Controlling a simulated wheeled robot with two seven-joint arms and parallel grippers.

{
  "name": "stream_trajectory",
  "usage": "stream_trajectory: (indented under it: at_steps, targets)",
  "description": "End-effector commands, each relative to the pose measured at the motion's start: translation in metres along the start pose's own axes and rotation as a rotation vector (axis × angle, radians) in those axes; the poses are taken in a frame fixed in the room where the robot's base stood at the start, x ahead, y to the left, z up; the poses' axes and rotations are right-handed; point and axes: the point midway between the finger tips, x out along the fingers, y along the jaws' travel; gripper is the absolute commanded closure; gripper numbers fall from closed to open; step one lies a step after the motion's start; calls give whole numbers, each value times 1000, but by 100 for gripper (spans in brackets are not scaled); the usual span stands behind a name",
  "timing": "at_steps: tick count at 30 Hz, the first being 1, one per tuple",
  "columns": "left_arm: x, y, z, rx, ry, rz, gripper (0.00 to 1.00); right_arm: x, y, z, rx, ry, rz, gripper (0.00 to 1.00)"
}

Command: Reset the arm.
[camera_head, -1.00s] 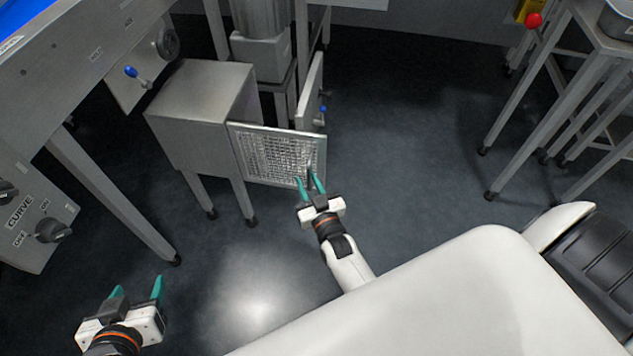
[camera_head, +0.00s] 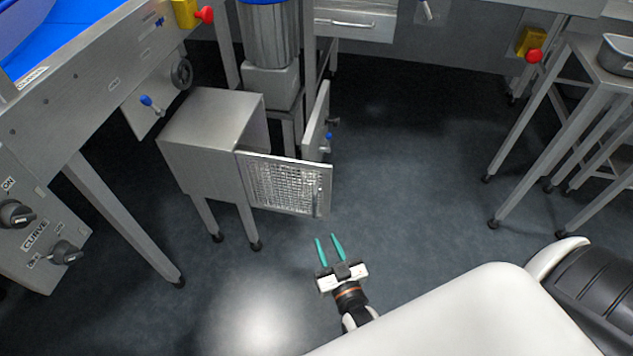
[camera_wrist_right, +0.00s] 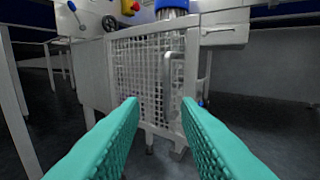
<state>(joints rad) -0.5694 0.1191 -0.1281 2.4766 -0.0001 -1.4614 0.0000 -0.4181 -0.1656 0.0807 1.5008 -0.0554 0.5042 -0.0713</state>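My right gripper (camera_head: 329,249) is in the lower middle of the head view, in front of a grey metal cabinet (camera_head: 212,128). Its teal fingers are apart with nothing between them. The cabinet's mesh door (camera_head: 285,184) stands swung out, and floor shows between it and the fingertips. In the right wrist view the two teal fingers (camera_wrist_right: 160,118) are spread, with the mesh door (camera_wrist_right: 135,75) and its vertical handle (camera_wrist_right: 170,88) beyond them, apart from the fingers. My left gripper is out of both current views.
A machine with a blue bed and knobs (camera_head: 40,225) stands at the left. A second open door panel (camera_head: 316,120) is behind the mesh door. A steel drum with a blue rim (camera_head: 268,35) stands at the back. Metal tables (camera_head: 560,115) stand right. The middle floor (camera_head: 410,180) is clear.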

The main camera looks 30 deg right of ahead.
Motion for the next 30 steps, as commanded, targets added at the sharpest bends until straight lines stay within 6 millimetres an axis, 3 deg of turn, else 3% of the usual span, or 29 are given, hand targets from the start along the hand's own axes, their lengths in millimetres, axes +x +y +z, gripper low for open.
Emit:
stream_trajectory:
  at_steps: [9,17,20,30]
  targets:
    - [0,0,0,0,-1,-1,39,4,-1,2,-5,37,12,71]
    - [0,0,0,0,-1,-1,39,11,-2,18,-38,328,89,71]
    - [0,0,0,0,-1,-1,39,2,0,27,-57,469,122,71]
    - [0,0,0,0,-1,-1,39,-57,3,60,-122,856,200,71]
